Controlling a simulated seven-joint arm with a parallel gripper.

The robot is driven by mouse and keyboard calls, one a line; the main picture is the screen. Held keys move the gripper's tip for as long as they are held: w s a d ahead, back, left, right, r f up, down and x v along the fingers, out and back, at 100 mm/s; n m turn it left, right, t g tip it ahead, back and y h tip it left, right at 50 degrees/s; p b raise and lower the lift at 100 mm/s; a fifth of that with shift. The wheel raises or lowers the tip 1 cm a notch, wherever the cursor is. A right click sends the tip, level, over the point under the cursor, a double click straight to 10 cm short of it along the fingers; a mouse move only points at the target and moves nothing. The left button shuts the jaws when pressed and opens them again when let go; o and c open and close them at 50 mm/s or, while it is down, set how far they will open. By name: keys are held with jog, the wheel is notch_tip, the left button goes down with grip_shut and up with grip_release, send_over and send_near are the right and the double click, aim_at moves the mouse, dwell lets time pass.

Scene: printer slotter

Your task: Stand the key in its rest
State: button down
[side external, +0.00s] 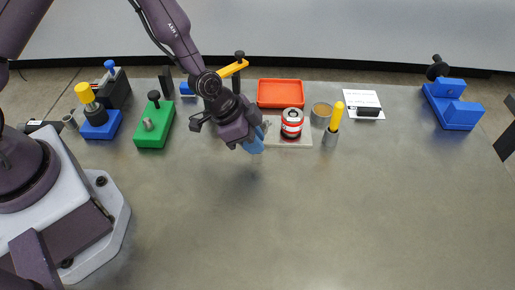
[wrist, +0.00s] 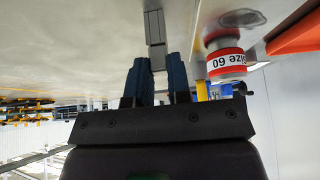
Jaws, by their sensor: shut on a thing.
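My gripper (side external: 255,145) hangs over the table in the middle of the side view, its blue fingers pointing down. In the wrist view my gripper (wrist: 157,68) is shut on a grey, blocky bar, the key (wrist: 154,28), which sticks out beyond the fingertips. The side view hardly shows the key, a small pale bit below the fingers. I cannot tell which fixture is its rest; a pale grey plate (side external: 300,142) lies just right of my gripper.
A red-and-white cylinder marked "size 60" (side external: 292,123) stands on the plate, with an orange tray (side external: 280,93) behind it. A yellow-handled tool (side external: 336,117) stands right of it, a green block (side external: 155,125) left of my gripper, a blue fixture (side external: 455,108) far right. The table's front is clear.

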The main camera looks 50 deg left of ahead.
jog(key=c, duration=1)
grip_release()
jog(key=v, duration=1.3)
jog(key=s+a+r+n+g+y, duration=0.3)
jog(key=s+a+r+n+y, duration=0.2)
jog(key=s+a+n, duration=0.3)
jog(key=s+r+t, duration=0.1)
jog(key=s+r, duration=0.1)
jog(key=r, duration=0.2)
jog(key=s+r+t, duration=0.2)
jog(key=r, duration=0.3)
jog(key=s+r+n+t, duration=0.1)
jog(key=s+r, duration=0.1)
jog(key=r, duration=0.3)
jog(key=shift+s+d+r+h, duration=0.2)
jog(key=shift+s+r+h, duration=0.05)
jog(key=shift+s+h, duration=0.15)
